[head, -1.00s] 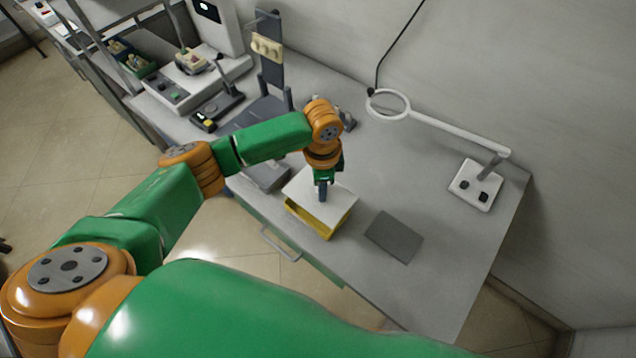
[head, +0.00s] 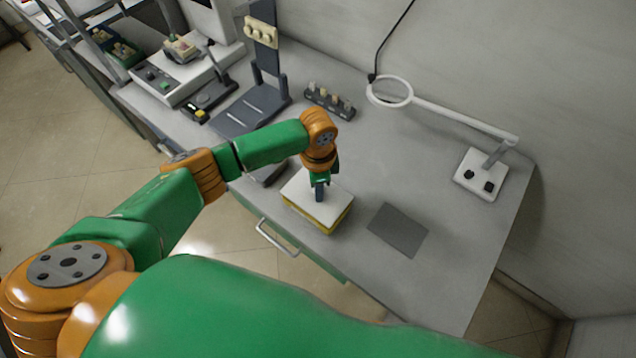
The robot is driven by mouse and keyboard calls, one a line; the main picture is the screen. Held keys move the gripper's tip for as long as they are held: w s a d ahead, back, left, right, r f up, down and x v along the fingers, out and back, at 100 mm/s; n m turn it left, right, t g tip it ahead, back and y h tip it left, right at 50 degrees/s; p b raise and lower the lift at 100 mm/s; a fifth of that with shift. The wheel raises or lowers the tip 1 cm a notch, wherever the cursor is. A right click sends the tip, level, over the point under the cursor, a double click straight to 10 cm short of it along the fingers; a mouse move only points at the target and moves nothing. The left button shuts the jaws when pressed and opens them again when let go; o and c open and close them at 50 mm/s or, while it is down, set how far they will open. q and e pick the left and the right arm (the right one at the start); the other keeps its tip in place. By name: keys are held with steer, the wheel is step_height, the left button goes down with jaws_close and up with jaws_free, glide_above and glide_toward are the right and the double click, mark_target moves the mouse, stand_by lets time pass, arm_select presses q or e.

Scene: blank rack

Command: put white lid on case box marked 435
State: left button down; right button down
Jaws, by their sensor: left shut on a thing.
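The white lid (head: 299,187) lies level over the yellow case box (head: 327,228) near the front edge of the bench. Only a thin yellow band of the box shows under the lid, and I cannot tell whether the lid is fully seated. No number can be read on the box. My left gripper (head: 320,194) points down at the middle of the lid and is shut on it, on a part hidden by the fingers. My right gripper is not in view.
A dark grey mat (head: 398,230) lies right of the box. A magnifier lamp (head: 480,173) stands at the back right. A grey stand (head: 255,105) and a small rack (head: 329,101) are behind my arm. The bench (head: 440,285) is clear at the front right.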

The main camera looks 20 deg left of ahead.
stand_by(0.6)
arm_select(q)
steer(key=shift+p, duration=0.35)
stand_by(0.3)
steer(key=shift+p, duration=0.3)
stand_by(0.4)
steer(key=shift+p, duration=0.3)
steer(key=shift+f+b, duration=0.6)
steer(key=shift+f, duration=0.3)
